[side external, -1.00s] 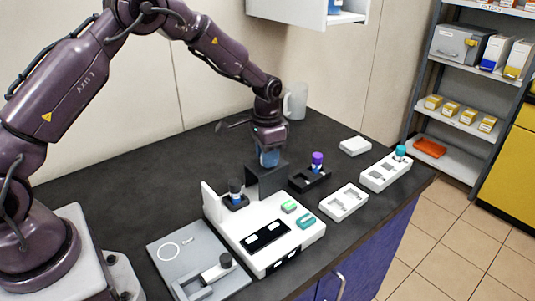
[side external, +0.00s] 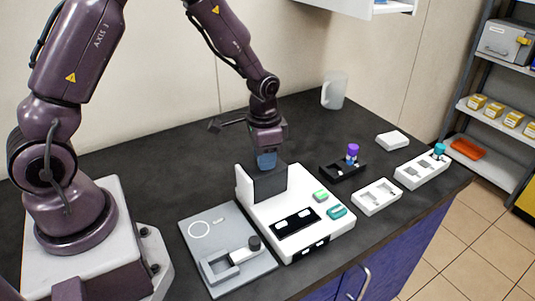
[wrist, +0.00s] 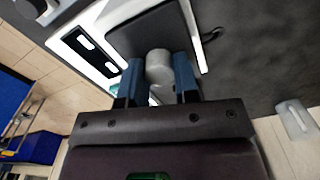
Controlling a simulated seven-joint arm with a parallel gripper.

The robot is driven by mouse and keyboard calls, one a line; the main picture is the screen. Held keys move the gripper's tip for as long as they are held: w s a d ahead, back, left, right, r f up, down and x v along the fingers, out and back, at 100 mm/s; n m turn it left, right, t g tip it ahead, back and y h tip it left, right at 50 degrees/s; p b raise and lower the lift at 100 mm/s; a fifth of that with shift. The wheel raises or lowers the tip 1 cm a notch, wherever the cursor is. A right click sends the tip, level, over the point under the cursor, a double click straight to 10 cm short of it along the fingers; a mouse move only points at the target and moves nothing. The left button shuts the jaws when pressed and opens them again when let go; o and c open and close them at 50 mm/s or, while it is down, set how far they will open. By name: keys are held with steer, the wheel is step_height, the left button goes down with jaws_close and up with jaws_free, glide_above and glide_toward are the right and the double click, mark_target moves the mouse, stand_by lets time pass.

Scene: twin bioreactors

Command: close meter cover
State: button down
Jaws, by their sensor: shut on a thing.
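The meter (side external: 330,236) is a white box with dark panels and an upright white wall at its back left, in the side view. The dark cover (side external: 270,186) is at the meter's back, beside that wall. I cannot tell whether it is fully seated. My gripper (side external: 267,160) is directly above the cover, pointing down. In the wrist view, the blue fingers of my gripper (wrist: 159,60) are shut on a grey round knob (wrist: 158,68) over the dark cover (wrist: 140,33). The dark-capped bottle at the meter's back is hidden from view.
A grey plate with a black-knobbed slider (side external: 228,258) lies left of the meter. To the right are a black holder (side external: 343,172) with a purple-capped vial, white trays (side external: 376,197) and a white block (side external: 392,140).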

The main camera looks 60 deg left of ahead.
steer(key=c, duration=0.9)
jaws_free()
steer(key=shift+s, duration=0.15)
steer(key=shift+o, duration=0.2)
step_height(320, 180, up, 13)
